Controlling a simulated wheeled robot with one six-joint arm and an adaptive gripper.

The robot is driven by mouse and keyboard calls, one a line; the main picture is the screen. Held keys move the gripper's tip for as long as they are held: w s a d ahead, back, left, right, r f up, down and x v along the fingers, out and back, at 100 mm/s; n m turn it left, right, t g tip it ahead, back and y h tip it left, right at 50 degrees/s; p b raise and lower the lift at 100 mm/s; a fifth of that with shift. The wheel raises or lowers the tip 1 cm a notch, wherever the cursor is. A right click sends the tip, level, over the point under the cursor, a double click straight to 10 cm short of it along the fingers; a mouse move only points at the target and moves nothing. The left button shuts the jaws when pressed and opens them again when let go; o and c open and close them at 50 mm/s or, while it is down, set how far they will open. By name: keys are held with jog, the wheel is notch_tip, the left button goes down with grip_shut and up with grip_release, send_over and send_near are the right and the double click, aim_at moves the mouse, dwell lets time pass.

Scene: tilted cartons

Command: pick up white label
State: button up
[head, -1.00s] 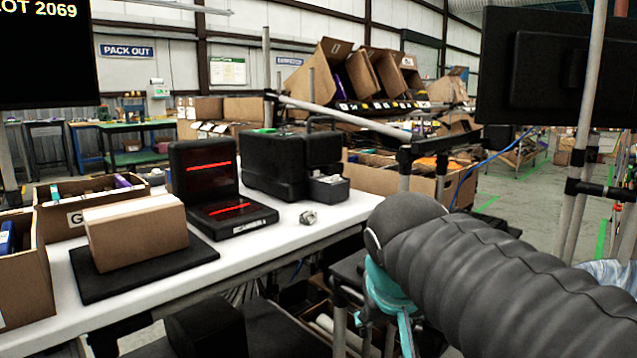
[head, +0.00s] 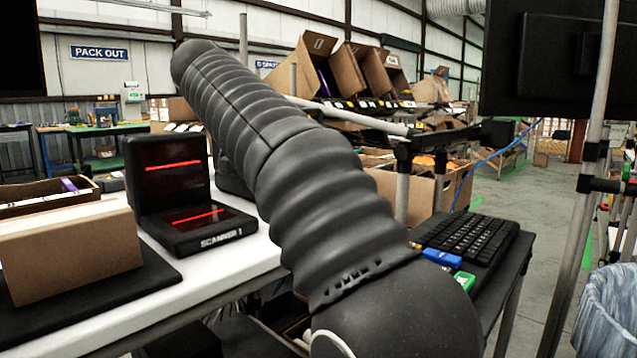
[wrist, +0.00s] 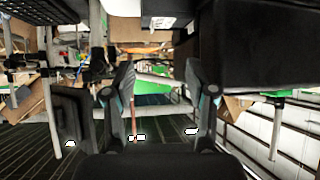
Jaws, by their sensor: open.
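In the wrist view my gripper (wrist: 160,65) is open, its two dark fingers apart with nothing between them. No white label is near its fingertips that I can make out for sure. A small white patch with dark marks (wrist: 163,20) shows at the top of the wrist view, but I cannot tell whether it is the label. In the head view, small pale labels (head: 352,106) run along the rack's front edge below the tilted cartons (head: 308,68). My arm crosses the middle of the head view, and my gripper is hidden there.
A black scanner (head: 200,215) and a brown carton (head: 70,250) on a black mat stand on the white bench (head: 240,262). A keyboard (head: 468,238) lies on a dark stand at right. A pole (head: 580,200) and a bin with a clear liner (head: 608,310) are further right.

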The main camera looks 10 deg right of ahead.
jog(key=b+x, duration=0.1)
jog(key=x, duration=1.2)
jog(key=shift+w, duration=0.2)
jog(key=shift+a, duration=0.1)
jog(key=c, duration=0.5)
jog(key=shift+c, duration=1.3)
jog(key=shift+c, duration=0.2)
